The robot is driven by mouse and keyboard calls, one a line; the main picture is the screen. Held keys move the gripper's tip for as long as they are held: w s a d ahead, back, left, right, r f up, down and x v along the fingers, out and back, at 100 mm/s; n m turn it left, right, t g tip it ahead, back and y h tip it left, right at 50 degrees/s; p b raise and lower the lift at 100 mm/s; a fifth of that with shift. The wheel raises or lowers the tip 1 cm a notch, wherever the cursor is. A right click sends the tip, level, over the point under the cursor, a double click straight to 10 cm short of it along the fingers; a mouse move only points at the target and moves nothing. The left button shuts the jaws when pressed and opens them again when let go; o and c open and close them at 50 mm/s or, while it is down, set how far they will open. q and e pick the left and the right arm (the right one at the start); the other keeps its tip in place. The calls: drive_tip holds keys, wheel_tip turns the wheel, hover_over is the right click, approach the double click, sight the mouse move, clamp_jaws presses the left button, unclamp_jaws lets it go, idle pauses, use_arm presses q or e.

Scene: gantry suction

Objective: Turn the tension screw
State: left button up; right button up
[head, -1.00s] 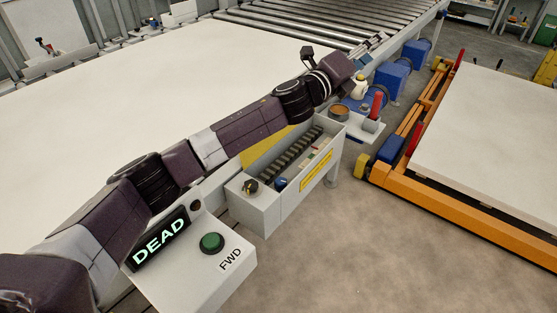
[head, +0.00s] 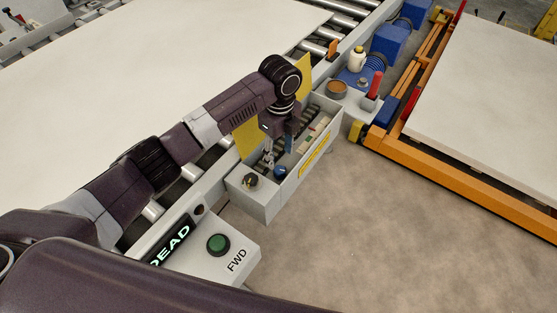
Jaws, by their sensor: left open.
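An open grey box (head: 262,205) with a yellow label stands at the conveyor's near side. A dark knob with a yellowish top (head: 250,180) sits on its near-left end. A blue round part (head: 280,171) lies just right of that, inside the box. A dark ribbed strip runs along the inside. I cannot tell for sure which part is the tension screw. My left gripper (head: 269,158) points down over the box, open, close to the knob and the blue part; contact cannot be told. My arm hides part of the interior. My right gripper is out of view.
A white panel (head: 120,75) lies on the roller conveyor. A control box with a green FWD button (head: 218,244) and a display (head: 170,243) stands nearer. Beyond the grey box are a brown-filled cup (head: 336,88) and red handle (head: 375,84). An orange-framed table (head: 430,160) stands right.

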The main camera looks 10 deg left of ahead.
sight(280, 169)
use_arm(q)
wheel_tip(280, 169, down, 7)
drive_tip(key=shift+f, duration=0.15)
idle(0.4)
drive_tip(key=c, duration=1.1)
drive_tip(key=shift+m+p, duration=0.4)
drive_tip(key=shift+m, duration=0.4)
drive_tip(key=shift+c, duration=0.2)
drive_tip(key=o, duration=1.1)
drive_tip(key=shift+o, duration=0.2)
wheel_tip(280, 169, up, 12)
